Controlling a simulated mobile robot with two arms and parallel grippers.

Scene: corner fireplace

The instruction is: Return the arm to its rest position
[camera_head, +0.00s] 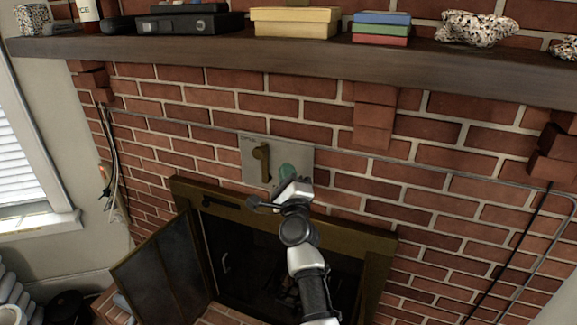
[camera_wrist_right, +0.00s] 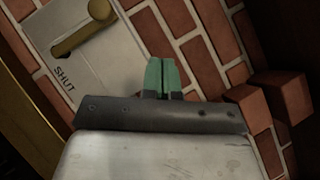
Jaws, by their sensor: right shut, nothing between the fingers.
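My right arm reaches up from the bottom of the head view toward the brick wall above the fireplace. My right gripper (camera_head: 286,171) is in front of the lower right part of a metal plate (camera_head: 301,155) that bears a brass lever (camera_head: 262,163). In the right wrist view, the green fingertips (camera_wrist_right: 162,75) are together with nothing between them. There the lever (camera_wrist_right: 84,28) and the word SHUT on the plate lie up and to the left, apart from the fingers. My left gripper does not show.
A wooden mantel (camera_head: 330,62) with boxes and stones runs above. Below is the brass-framed fireplace (camera_head: 375,262), its left glass door (camera_head: 160,270) swung open. A thin conduit crosses the brick wall. A window (camera_head: 18,180) is at left.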

